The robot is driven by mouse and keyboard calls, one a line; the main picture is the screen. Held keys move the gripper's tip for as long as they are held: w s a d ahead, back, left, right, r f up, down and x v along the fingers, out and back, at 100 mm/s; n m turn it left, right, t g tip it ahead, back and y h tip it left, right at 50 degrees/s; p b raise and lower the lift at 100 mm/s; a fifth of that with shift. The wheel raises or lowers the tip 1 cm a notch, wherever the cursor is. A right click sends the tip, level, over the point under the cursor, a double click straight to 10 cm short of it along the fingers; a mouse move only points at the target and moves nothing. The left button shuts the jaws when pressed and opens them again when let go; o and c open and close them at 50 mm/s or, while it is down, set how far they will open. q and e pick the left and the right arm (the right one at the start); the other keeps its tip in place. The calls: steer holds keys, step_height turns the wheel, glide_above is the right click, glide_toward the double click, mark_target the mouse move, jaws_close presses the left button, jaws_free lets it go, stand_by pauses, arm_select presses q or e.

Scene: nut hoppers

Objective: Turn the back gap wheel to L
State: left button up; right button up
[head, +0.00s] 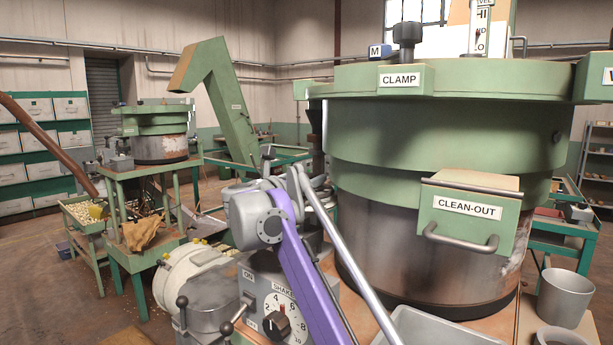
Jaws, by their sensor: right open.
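I cannot make out for certain a wheel marked as the back gap wheel. My left gripper is out of view.
A grey shaker box with a dial (280,312) stands low in front. A clean-out drawer with a bar handle (467,210) juts from the large hopper. A grey cup (564,297) stands at the right. Bare floor shows at the lower left.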

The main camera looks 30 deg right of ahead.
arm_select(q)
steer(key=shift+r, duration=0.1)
arm_select(e)
steer(key=shift+w+d, duration=0.25)
steer(key=shift+d, duration=0.2)
jaws_close()
steer(key=shift+n+t, duration=0.3)
steer(key=shift+t, duration=0.1)
